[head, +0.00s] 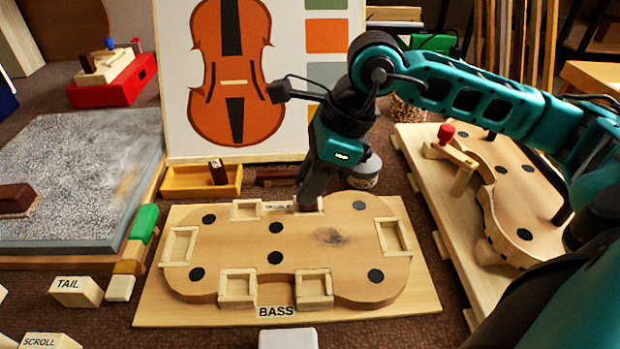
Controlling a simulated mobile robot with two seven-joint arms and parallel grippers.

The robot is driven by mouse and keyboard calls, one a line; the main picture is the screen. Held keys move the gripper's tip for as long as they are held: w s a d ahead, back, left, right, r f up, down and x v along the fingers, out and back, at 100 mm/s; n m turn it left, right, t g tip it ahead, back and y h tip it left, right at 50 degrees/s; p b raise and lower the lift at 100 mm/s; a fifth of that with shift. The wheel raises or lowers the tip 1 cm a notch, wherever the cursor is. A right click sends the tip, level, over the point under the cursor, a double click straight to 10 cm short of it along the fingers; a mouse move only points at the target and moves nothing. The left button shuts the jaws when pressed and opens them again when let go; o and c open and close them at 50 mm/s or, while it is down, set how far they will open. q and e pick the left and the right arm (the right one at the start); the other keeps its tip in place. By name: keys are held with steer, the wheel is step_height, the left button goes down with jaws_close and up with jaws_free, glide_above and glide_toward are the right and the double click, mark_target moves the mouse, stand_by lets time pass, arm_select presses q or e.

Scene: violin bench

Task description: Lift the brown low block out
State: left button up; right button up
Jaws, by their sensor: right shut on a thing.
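The wooden violin-shaped form (320,240) lies on a pale board labelled BASS (420,290). It has several framed pockets around its edge. My right gripper (308,204) reaches down from above into the pocket at the far edge, right of the middle. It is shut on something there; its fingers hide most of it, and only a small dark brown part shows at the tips. I cannot tell whether it is clear of the pocket floor. My left gripper is not in view.
A yellow tray (180,190) with a dark brown piece (218,172) and a round tin (364,172) stand just behind the board. A grey stone slab (80,165) lies left. A second form board (440,225) lies right, under my right arm. A violin picture (280,140) stands behind.

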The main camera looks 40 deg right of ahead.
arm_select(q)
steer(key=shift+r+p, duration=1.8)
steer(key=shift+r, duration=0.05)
arm_select(e)
steer(key=shift+r, duration=2.65)
steer(key=shift+r+p, duration=1.1)
steer(key=shift+r, duration=0.45)
arm_select(q)
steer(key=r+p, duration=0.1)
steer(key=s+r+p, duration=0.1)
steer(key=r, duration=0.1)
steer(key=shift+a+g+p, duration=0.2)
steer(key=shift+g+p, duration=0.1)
steer(key=shift+p, duration=0.05)
arm_select(e)
step_height(320, 180, up, 4)
steer(key=shift+f, duration=0.1)
